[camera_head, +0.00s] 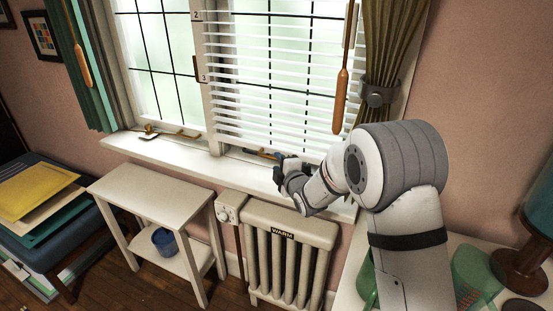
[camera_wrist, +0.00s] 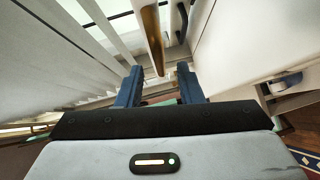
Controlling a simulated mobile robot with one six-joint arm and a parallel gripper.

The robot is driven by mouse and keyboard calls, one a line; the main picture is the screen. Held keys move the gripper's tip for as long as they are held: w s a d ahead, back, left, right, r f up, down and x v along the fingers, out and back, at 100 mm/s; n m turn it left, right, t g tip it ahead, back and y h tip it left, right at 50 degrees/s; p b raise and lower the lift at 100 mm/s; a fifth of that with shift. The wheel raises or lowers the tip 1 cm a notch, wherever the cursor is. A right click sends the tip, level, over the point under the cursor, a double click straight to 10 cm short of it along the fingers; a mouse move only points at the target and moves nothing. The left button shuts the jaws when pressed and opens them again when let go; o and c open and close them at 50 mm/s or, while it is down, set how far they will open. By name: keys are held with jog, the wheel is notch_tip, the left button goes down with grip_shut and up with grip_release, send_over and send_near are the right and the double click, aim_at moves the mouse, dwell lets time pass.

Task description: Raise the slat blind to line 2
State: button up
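The white slat blind (camera_head: 268,75) hangs over the right window, its lower slats close above the sill. Line marks 2 (camera_head: 196,16) and 3 (camera_head: 203,78) are on the post at its left, with a brown bracket-like piece beside mark 3. A wooden pull (camera_head: 341,102) hangs at the blind's right side. My gripper (camera_head: 276,160) is low at the sill, in front of the blind's bottom. In the wrist view its blue fingers (camera_wrist: 159,86) stand apart with nothing clearly between them. A golden-brown bar (camera_wrist: 152,40) shows beyond them; I cannot tell whether it touches.
The window sill (camera_head: 170,150) runs below, with a brass latch (camera_head: 150,130) at left. A radiator (camera_head: 285,250) and a small white table (camera_head: 150,190) stand beneath. A tied curtain (camera_head: 385,50) hangs at right. A second wooden pull (camera_head: 82,66) hangs at left.

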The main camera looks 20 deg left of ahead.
aim_at(274, 159)
jog(key=shift+p+x, duration=0.3)
jog(key=shift+x, duration=1.9)
jog(key=shift+c, duration=0.2)
grip_shut()
